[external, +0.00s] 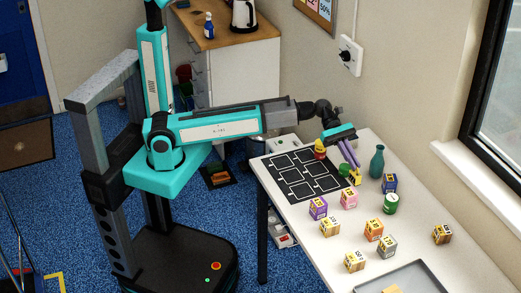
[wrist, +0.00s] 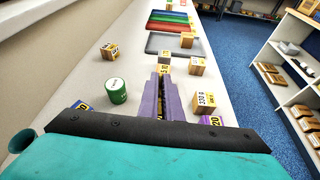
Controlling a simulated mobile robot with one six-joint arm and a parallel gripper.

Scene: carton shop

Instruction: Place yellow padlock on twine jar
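The yellow padlock (external: 356,177) shows at the tips of my gripper (external: 354,168), above the table beside the black mat. In the wrist view, my gripper's purple fingers (wrist: 161,86) are close together with a narrow yellow strip between them, which looks like the padlock (wrist: 162,71); the fingers hide most of it. A green round jar with a pale top (external: 390,203), which I take to be the twine jar, stands upright on the table, right of and nearer the camera than my gripper. It also shows left of the fingers in the wrist view (wrist: 116,91), apart from them.
A teal vase (external: 377,161) stands behind. The black grid mat (external: 290,179) carries a red-yellow item (external: 320,148). A grey tray (external: 430,272) lies at the near end.

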